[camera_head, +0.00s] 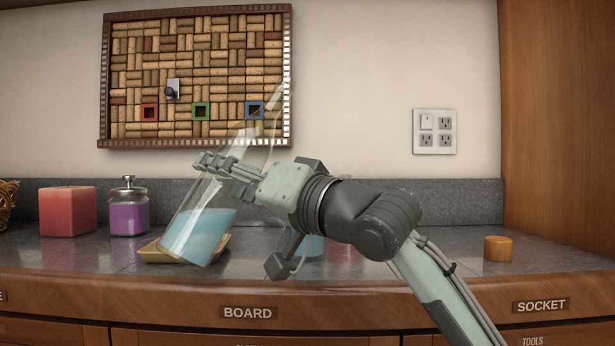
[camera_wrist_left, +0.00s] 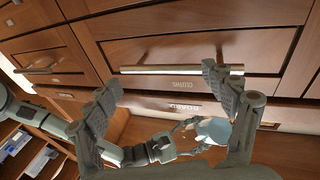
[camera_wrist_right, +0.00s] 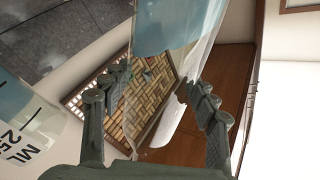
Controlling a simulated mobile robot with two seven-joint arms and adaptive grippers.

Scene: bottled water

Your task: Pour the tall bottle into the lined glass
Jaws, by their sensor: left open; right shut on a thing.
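The tall clear bottle (camera_head: 187,232) holds blue liquid in its lower part. It is tilted, with its neck up to the right and its base at the lower left. My right gripper (camera_head: 222,166) is shut around its middle, and the bottle also shows between the fingers in the right wrist view (camera_wrist_right: 165,30). The lined glass (camera_wrist_right: 30,130), with printed marks and blue in it, stands at the left of the right wrist view; in the head view it is mostly hidden behind my right gripper. My left gripper (camera_wrist_left: 165,88) is open and empty before the drawers.
A tan tray (camera_head: 153,253) lies under the bottle's base. A red candle (camera_head: 67,211) and a purple jar (camera_head: 129,212) stand to the left. A cork board (camera_head: 200,60) hangs behind. A small wooden cylinder (camera_head: 497,248) stands on the clear right counter.

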